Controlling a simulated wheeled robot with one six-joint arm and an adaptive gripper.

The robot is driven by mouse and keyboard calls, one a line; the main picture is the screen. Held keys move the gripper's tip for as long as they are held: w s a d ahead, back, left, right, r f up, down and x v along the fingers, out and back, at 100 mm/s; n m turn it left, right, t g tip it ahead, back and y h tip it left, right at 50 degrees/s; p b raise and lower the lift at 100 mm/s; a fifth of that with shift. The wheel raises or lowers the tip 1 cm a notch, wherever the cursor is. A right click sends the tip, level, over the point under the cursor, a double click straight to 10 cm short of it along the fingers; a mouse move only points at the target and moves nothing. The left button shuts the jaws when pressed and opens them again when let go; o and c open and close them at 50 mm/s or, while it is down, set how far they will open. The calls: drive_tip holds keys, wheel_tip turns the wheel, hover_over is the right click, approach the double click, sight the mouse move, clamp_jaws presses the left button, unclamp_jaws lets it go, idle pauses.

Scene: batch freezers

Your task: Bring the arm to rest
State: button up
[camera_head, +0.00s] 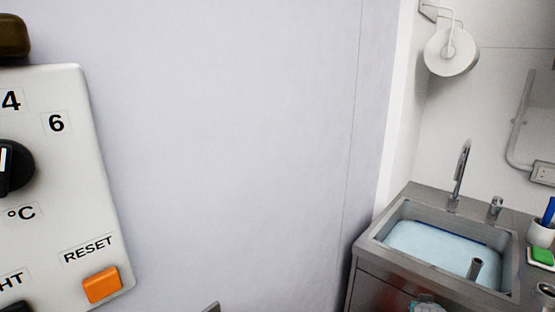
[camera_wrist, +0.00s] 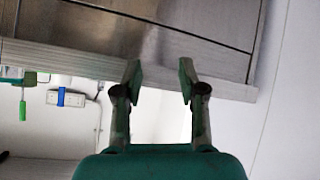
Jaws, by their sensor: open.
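My gripper (camera_wrist: 160,82) shows in the wrist view, with its two fingers apart and nothing between them. Its green body fills the bottom middle of that view. The fingertips appear in front of the lower edge of a brownish-grey metal surface (camera_wrist: 110,32); I cannot tell how far off it is. In the head view the gripper cannot be made out; only a small grey tip shows at the bottom edge, and I cannot tell what it is.
In the head view, a control panel (camera_head: 62,185) with a dial (camera_head: 14,168) and an orange reset button (camera_head: 102,285) is close on the left. A pale flat wall (camera_head: 235,140) fills the middle. A water-filled sink (camera_head: 436,243) with a tap (camera_head: 461,172) stands at the right, under a paper roll (camera_head: 452,50).

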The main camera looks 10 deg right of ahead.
drive_tip(key=s+a+f+n+t+y, duration=0.2)
drive_tip(key=s+a+f, duration=0.5)
drive_tip(key=s+a, duration=0.35)
drive_tip(key=s+a+f+n+t+y, duration=0.2)
drive_tip(key=s+a+f, duration=0.4)
drive_tip(key=s+a, duration=0.4)
drive_tip(key=s+a+r+t+y, duration=0.1)
drive_tip(key=s+r, duration=0.3)
drive_tip(key=s, duration=0.5)
drive_tip(key=s+a+r+t+y, duration=0.1)
drive_tip(key=s+a+r, duration=0.3)
drive_tip(key=s, duration=0.4)
drive_tip(key=s+a+r+n+y, duration=0.1)
drive_tip(key=s+a+r, duration=0.2)
drive_tip(key=s, duration=0.6)
wheel_tip(320, 180, up, 2)
drive_tip(key=shift+s+r+t, duration=0.1)
drive_tip(key=shift+s+t, duration=0.2)
drive_tip(key=shift+t, duration=0.1)
